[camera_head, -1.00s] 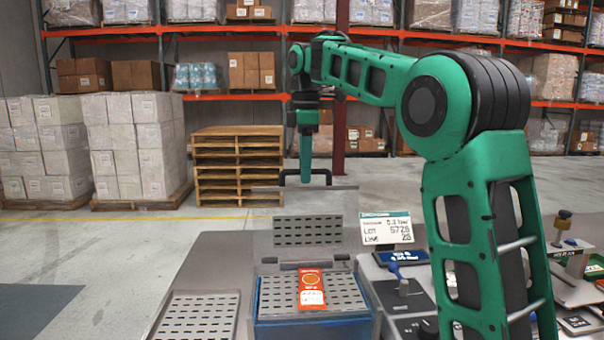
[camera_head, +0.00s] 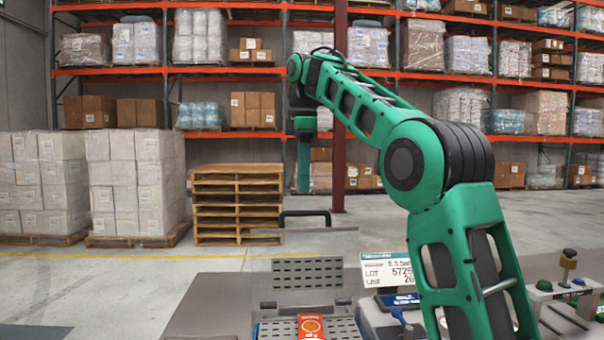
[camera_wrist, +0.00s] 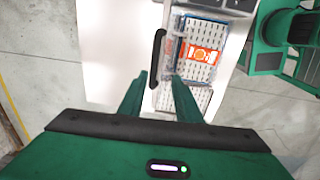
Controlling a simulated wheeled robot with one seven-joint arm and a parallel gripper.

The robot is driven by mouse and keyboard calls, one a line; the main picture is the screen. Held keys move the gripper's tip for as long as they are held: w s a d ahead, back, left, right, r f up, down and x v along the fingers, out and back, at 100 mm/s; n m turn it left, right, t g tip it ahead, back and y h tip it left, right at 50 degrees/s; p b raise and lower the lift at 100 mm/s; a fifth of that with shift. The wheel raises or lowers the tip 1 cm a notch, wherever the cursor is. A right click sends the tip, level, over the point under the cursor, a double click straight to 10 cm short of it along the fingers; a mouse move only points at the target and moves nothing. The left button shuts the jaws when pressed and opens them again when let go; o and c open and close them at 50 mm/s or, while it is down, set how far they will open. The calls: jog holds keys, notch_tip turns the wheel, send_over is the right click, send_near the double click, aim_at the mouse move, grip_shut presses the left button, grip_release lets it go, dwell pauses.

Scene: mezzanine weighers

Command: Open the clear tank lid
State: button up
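The clear tank lid (camera_head: 340,250) stands upright at the back of the tank (camera_head: 263,313). Its black bar handle (camera_head: 305,215) is at the top, and it also shows in the wrist view (camera_wrist: 159,58). A perforated plate (camera_head: 308,272) shows at the lid. An orange label (camera_head: 311,327) lies on the perforated top of the tank. My gripper (camera_head: 304,190) points down just above the handle, with a small gap between them. In the wrist view its two fingers (camera_wrist: 160,80) are spread with nothing between them, and the handle lies beyond the tips.
A lot sign (camera_head: 390,271) and a dark-blue display stand right of the tank. Bench equipment with knobs (camera_head: 568,264) is at far right. Stacked pallets (camera_head: 238,203), wrapped boxes (camera_head: 135,180) and racks stand behind, across open floor.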

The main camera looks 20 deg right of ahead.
jog(key=shift+r, duration=1.15)
jog(key=shift+c, duration=0.7)
jog(key=c, duration=0.5)
jog(key=shift+m, duration=0.5)
grip_shut()
jog(key=w+d+m+t, duration=0.3)
jog(key=d+m, duration=0.4)
jog(key=m, duration=1)
notch_tip(320, 180, down, 9)
jog(key=s, duration=0.1)
jog(key=shift+s+f+h, duration=0.15)
jog(key=shift+h, duration=0.25)
